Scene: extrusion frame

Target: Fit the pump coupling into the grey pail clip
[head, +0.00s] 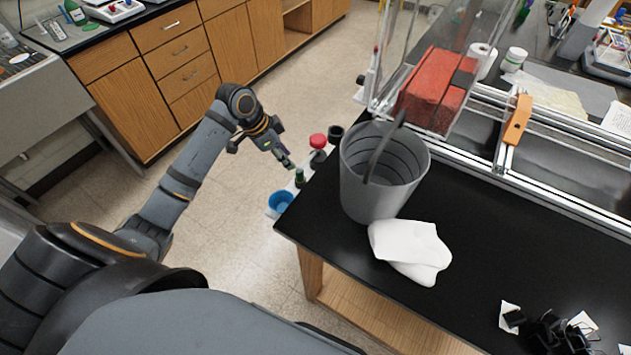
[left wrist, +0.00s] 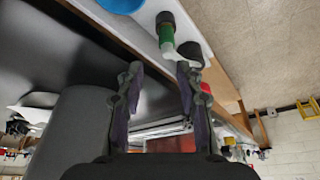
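My left gripper (head: 287,160) hangs beside the left edge of the black table, above a white strip there. In the left wrist view its two fingers (left wrist: 158,75) are apart with nothing between them. A green piece with a black end (left wrist: 166,32) lies beyond the fingertips on the strip, and also shows in the head view (head: 299,177). I cannot tell for sure which piece is the pump coupling. The grey pail (head: 372,190) stands upright on the table, right of the gripper, its dark handle raised. No clip on it can be made out. My right gripper is not in view.
The white strip also carries a blue cup (head: 281,201), a red-capped piece (head: 318,141) and a black piece (head: 336,132). A white cloth (head: 410,250) lies in front of the pail. Behind it stand a red block (head: 432,90) and aluminium rails (head: 560,200). Black clips lie front right.

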